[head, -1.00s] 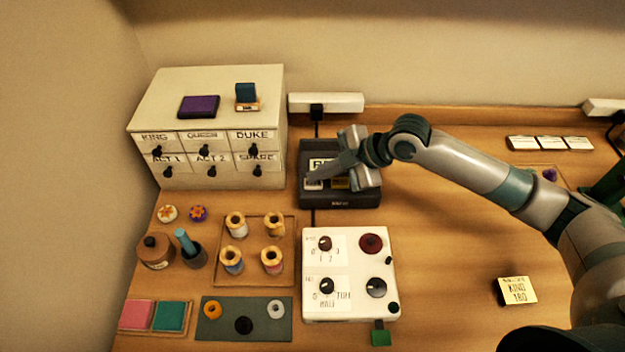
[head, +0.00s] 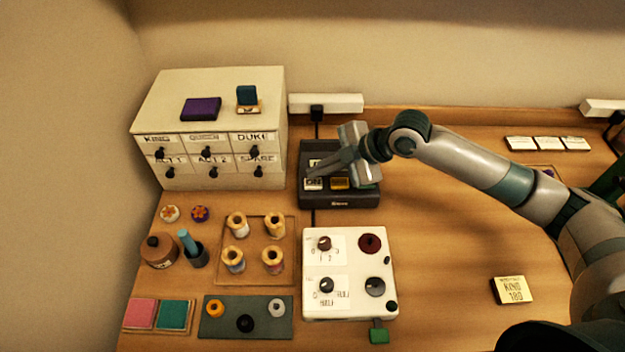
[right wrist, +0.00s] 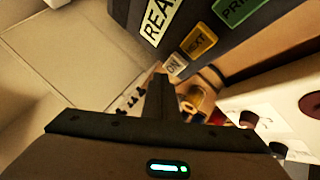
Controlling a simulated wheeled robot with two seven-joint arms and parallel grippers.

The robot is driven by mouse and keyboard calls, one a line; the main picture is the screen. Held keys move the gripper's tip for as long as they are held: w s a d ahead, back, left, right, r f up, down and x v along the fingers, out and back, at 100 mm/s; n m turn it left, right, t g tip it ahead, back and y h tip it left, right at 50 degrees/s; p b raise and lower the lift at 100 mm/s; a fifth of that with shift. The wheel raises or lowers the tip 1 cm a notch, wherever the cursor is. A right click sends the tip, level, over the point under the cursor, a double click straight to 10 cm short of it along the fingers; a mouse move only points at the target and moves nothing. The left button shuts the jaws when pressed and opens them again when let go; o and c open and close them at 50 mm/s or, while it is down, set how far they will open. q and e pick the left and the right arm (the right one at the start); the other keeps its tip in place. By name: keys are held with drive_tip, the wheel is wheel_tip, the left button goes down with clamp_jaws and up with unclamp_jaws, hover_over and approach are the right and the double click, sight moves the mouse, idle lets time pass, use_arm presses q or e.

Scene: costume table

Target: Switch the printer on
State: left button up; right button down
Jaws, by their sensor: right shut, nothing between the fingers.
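The printer (head: 340,202) is a dark box at the back middle of the table, in front of the power strip. In the right wrist view, its dark body (right wrist: 205,40) carries a white ON button (right wrist: 175,66), a yellow button (right wrist: 199,41), a green button (right wrist: 238,10) and a READY label (right wrist: 161,20). In the head view, the ON button (head: 313,184) shows just in front of my right gripper's fingertips (head: 311,172). My right gripper (right wrist: 157,82) is shut and empty, its tips close to the ON button. Whether they touch it I cannot tell. My left gripper is not in view.
A labelled drawer cabinet (head: 207,120) stands left of the printer. A white control box (head: 350,262) with knobs lies in front. A tray of spools (head: 255,222) is at front left.

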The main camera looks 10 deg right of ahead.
sight(319, 183)
wheel_tip(319, 183, up, 6)
drive_tip(key=p, duration=0.5)
